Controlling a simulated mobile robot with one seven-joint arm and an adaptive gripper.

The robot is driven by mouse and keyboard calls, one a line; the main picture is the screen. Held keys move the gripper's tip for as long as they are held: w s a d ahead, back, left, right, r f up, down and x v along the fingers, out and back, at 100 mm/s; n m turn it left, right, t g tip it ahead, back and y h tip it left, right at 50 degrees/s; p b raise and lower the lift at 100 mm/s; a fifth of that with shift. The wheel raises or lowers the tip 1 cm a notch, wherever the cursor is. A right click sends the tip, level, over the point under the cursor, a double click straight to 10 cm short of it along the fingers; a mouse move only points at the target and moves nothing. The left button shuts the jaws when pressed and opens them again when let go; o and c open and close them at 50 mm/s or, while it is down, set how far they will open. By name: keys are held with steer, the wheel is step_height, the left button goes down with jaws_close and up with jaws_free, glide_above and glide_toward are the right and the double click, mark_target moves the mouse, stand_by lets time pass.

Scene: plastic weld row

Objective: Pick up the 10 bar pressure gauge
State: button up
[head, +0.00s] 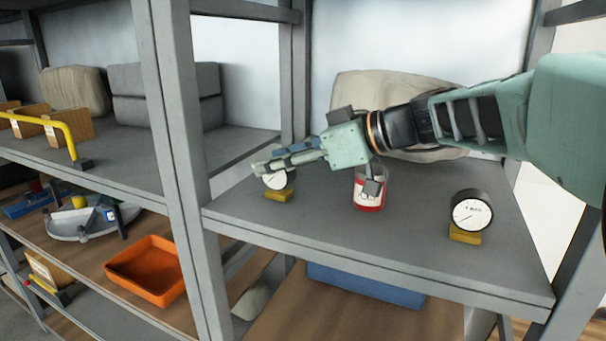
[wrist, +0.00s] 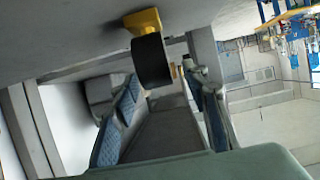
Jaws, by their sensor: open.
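Two round pressure gauges with black cases, white dials and yellow bases stand on the grey shelf. The left gauge (head: 277,182) is partly hidden behind my gripper's fingers, and I cannot read its marking. The right gauge (head: 472,212) faces the camera; its small dial lettering is too blurred to read surely. My gripper (head: 264,166) is open, its fingers pointing left at the left gauge. In the wrist view a gauge's black case (wrist: 152,62) and yellow base show upside down near the gap between the open blue-padded fingers (wrist: 163,85). I cannot tell whether they touch it.
A red and white can (head: 369,192) stands just under my wrist on the grey shelf (head: 400,235). A beige sack (head: 360,95) lies behind. A shelf post (head: 178,130) rises left of the left gauge. The shelf between can and right gauge is clear.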

jaws_close()
steer(key=shift+r, duration=0.15)
